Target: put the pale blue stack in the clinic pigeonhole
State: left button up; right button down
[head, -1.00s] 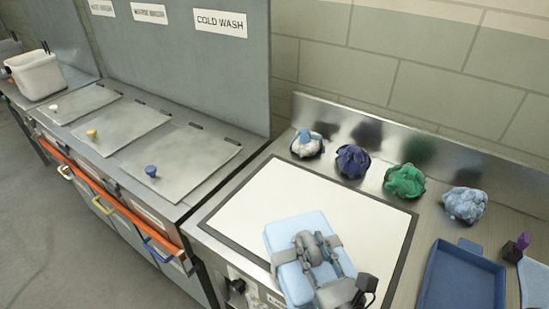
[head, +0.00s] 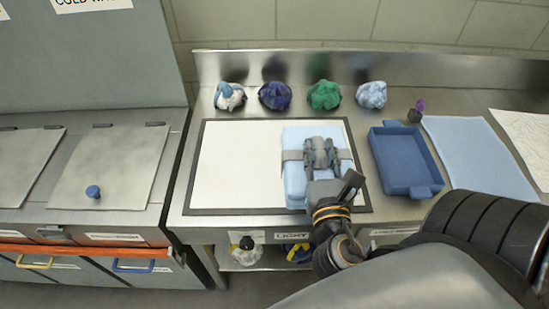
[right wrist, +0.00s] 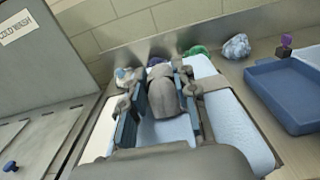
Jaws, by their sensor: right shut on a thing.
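The pale blue stack (head: 296,184) is a folded bundle with a grey band around its middle. It is over the right part of the white panel set in the metal counter; I cannot tell whether it touches the panel. My right gripper (head: 320,153) is shut on the stack at the band, from above. In the right wrist view the stack (right wrist: 228,125) shows beneath and between the fingers of my right gripper (right wrist: 160,95). My left gripper is not in view. No clinic pigeonhole shows in these frames.
Several crumpled cloth bundles, including a green one (head: 323,95), line the back of the counter. A blue tray (head: 432,160) is right of the white panel (head: 235,165), with a flat pale blue sheet (head: 475,155) beyond. Lidded bins (head: 110,170) stand at left.

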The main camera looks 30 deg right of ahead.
aim_at(300, 124)
jog(key=w+f+b, duration=0.1)
jog(key=w+b, duration=0.1)
jog(key=w+d+f+b, duration=0.1)
jog(key=w+b, duration=0.1)
jog(key=b, duration=0.1)
jog(key=shift+d+f, duration=0.2)
jog(key=w, duration=0.2)
jog(key=w+f+p, duration=0.1)
jog(key=w, duration=0.1)
jog(key=shift+d, duration=0.15)
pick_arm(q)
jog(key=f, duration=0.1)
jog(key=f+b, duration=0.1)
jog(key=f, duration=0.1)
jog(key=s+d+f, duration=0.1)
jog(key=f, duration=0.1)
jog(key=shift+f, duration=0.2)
pick_arm(e)
jog(key=w+f, duration=0.5)
jog(key=f, duration=0.4)
jog(key=shift+w+d+f, duration=0.2)
jog(key=shift+w+d, duration=0.15)
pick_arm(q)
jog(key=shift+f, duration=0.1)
pick_arm(e)
jog(key=shift+f, duration=0.1)
jog(key=c, duration=1)
grip_release()
jog(key=shift+s+f, duration=0.1)
jog(key=shift+c, duration=0.2)
